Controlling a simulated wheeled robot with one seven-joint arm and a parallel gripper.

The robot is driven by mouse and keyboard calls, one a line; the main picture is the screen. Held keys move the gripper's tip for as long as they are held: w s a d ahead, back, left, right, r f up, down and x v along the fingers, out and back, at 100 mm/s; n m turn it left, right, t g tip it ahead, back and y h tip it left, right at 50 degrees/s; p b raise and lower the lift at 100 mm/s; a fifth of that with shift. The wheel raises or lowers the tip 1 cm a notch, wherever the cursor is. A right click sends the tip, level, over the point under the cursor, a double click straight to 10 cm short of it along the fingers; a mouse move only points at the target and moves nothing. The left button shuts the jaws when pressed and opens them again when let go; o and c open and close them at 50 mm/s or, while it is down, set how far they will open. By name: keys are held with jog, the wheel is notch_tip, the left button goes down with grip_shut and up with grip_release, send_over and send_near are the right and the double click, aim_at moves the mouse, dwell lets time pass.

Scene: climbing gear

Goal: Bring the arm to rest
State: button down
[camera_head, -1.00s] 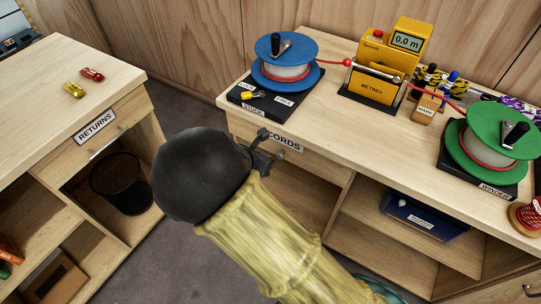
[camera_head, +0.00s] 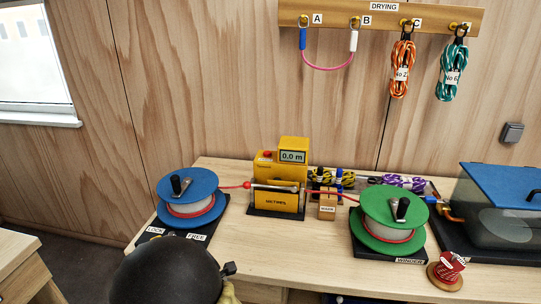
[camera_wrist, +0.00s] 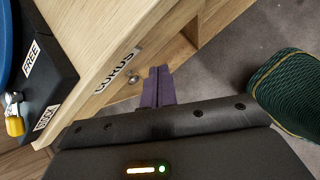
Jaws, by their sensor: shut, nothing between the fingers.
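My arm, with a rounded black part (camera_head: 168,270), shows at the bottom left of the head view, in front of the bench edge. In the wrist view my gripper (camera_wrist: 158,72) has its two purple fingers together with nothing between them. The fingertips are in front of the wooden bench front, close to the CORDS label (camera_wrist: 117,71) and a round knob (camera_wrist: 133,78). I cannot tell whether they touch the bench. In the head view the fingers are hidden.
The bench (camera_head: 315,273) carries a blue reel (camera_head: 187,186), a yellow meter reading 0.0 m (camera_head: 278,200), a green reel (camera_head: 388,208) and a blue-lidded tank (camera_head: 502,215). Coiled ropes hang from a DRYING rail (camera_head: 385,16). Grey floor (camera_wrist: 232,50) lies beside the bench.

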jog(key=s+d+r+m+g+p, duration=0.1)
jog(key=d+r+m+g+p, duration=0.1)
jog(key=d+r+m, duration=0.45)
jog(key=s+d+r+m+g+p, duration=0.1)
jog(key=d+r+m+g+p, duration=0.15)
jog(key=d+m, duration=0.65)
jog(key=s+d+r+m+y+p, duration=0.1)
jog(key=s+d+r+m+p, duration=0.1)
jog(key=s+d+r+m, duration=0.2)
jog(key=s+d+r+m+y+p, duration=0.1)
jog(key=s+d+r+m+p, duration=0.1)
jog(key=s+d+r+m, duration=0.2)
jog(key=d+r+m, duration=0.2)
jog(key=d+m, duration=0.2)
jog(key=d, duration=0.1)
jog(key=shift+d+y, duration=0.25)
jog(key=shift+y, duration=0.05)
